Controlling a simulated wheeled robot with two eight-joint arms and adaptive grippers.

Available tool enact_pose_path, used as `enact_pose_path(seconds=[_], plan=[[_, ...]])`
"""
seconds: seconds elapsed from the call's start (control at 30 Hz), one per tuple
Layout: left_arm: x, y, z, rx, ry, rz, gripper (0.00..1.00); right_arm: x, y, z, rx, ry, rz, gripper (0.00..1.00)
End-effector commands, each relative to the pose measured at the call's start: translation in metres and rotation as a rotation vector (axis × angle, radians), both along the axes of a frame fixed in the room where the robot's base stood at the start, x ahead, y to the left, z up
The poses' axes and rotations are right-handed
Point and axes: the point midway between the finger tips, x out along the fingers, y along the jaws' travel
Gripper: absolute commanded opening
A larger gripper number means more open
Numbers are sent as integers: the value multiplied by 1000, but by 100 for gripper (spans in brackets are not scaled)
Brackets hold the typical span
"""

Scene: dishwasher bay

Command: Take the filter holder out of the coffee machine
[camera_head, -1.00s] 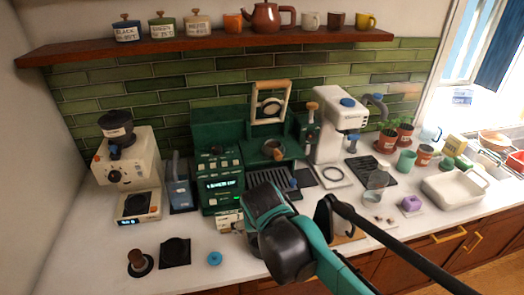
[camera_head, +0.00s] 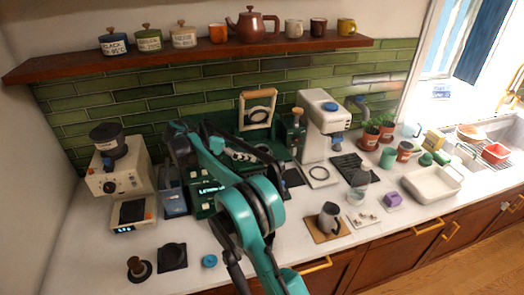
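The green coffee machine (camera_head: 205,190) stands against the tiled wall, with its lit display showing. My teal and black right arm rises from the bottom centre, bends above the machine and covers much of its front. The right gripper (camera_head: 268,156) is at the far end of this arm, in front of the machine's brewing area. Its fingers are too small and dark to tell whether they are open or shut. The filter holder is hidden behind the arm and gripper. My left gripper is not in view.
A cream grinder (camera_head: 122,175) stands left of the machine and a white machine (camera_head: 318,125) right. A grey jug (camera_head: 328,218) stands on a brown mat at the front. A tamper (camera_head: 138,267) and a blue ring (camera_head: 209,261) lie front left. A shelf (camera_head: 200,55) runs above.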

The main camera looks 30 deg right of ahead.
Motion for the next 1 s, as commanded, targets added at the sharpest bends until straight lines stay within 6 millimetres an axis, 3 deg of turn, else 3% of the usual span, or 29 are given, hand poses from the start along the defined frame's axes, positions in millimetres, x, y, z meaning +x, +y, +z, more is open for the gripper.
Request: enact_pose_path(seconds=[0.27, 0.87, 1.0], plan=[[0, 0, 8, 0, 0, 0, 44, 14, -3, -8, -127, -102, -125, 100], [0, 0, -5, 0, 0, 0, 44, -1, -65, -42, -127, -104, -126, 100], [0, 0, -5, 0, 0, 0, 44, -2, -69, -43, -127, -103, -124, 100]])
